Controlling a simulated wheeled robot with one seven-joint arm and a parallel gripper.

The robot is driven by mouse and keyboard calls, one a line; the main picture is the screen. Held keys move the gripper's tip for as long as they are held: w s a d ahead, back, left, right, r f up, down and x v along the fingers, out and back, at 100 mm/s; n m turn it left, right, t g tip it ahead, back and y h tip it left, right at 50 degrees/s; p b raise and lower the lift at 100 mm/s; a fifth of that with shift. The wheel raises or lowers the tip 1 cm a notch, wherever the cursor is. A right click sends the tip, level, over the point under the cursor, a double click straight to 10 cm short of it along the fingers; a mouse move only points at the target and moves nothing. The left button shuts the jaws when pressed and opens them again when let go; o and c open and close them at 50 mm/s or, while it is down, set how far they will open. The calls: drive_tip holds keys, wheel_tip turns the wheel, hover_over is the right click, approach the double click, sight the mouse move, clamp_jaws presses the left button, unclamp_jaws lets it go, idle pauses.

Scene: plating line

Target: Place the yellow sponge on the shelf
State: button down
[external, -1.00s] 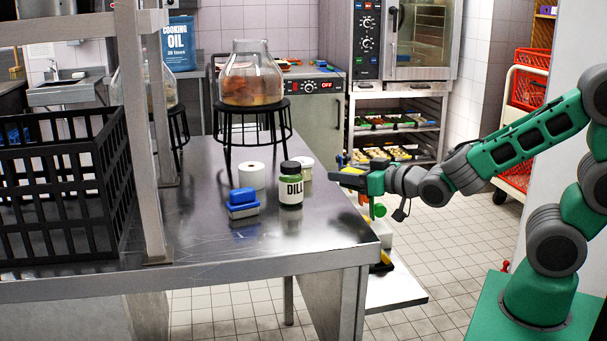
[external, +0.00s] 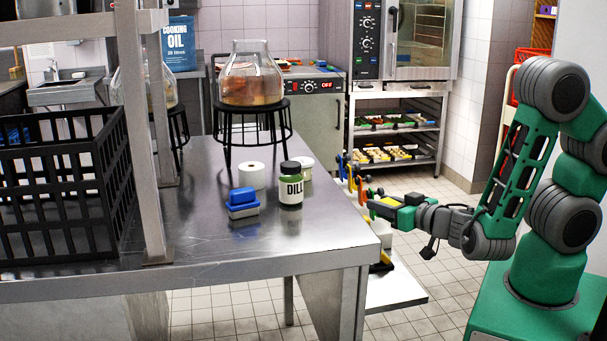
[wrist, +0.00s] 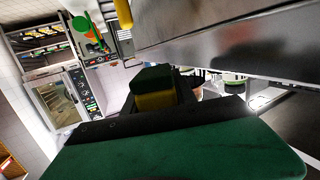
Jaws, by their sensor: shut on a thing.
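My gripper (external: 380,205) is off the right edge of the steel table, in front of a row of coloured handles. It is shut on the yellow sponge (wrist: 155,101), which has a green layer and shows between the fingers in the wrist view. In the external view only a small yellow patch (external: 390,201) shows at the fingertips. A steel shelf (external: 85,27) on uprights stands above the table at the left. A rack with shelves (external: 428,141) stands under the oven at the back. I cannot tell which shelf the task means.
The steel table (external: 290,240) holds a black crate (external: 60,190), a blue block (external: 242,203), a dill jar (external: 291,185), a white roll (external: 251,174) and a glass jar (external: 250,75) on a black stand. The table's front right is bare. Coloured handles (external: 357,182) stand beyond its right edge.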

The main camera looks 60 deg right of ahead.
drive_tip(key=s+d+f+m+g+h, duration=0.1)
drive_tip(key=s+d+f+m+h, duration=0.15)
drive_tip(key=s, duration=0.35)
drive_tip(key=s+a+f+m+g+h+b, duration=0.15)
drive_tip(key=s+a+f+b, duration=0.25)
drive_tip(key=f+b, duration=0.65)
drive_tip(key=w+f+b, duration=0.2)
drive_tip(key=w+b, duration=0.2)
drive_tip(key=b, duration=0.3)
drive_tip(key=w+d+f+b, duration=0.1)
drive_tip(key=w+b, duration=0.3)
drive_tip(key=b, duration=0.4)
drive_tip(key=w+f+b, duration=0.3)
drive_tip(key=w+b, duration=0.2)
drive_tip(key=b, duration=0.3)
drive_tip(key=shift+d+f, duration=0.35)
drive_tip(key=shift+d, duration=0.05)
drive_tip(key=f+b, duration=0.1)
drive_tip(key=f, duration=0.1)
drive_tip(key=w+f+b, duration=0.1)
drive_tip(key=f+b, duration=0.1)
drive_tip(key=shift+r, duration=0.15)
drive_tip(key=c, duration=1)
unclamp_jaws()
drive_tip(key=shift+s, duration=0.15)
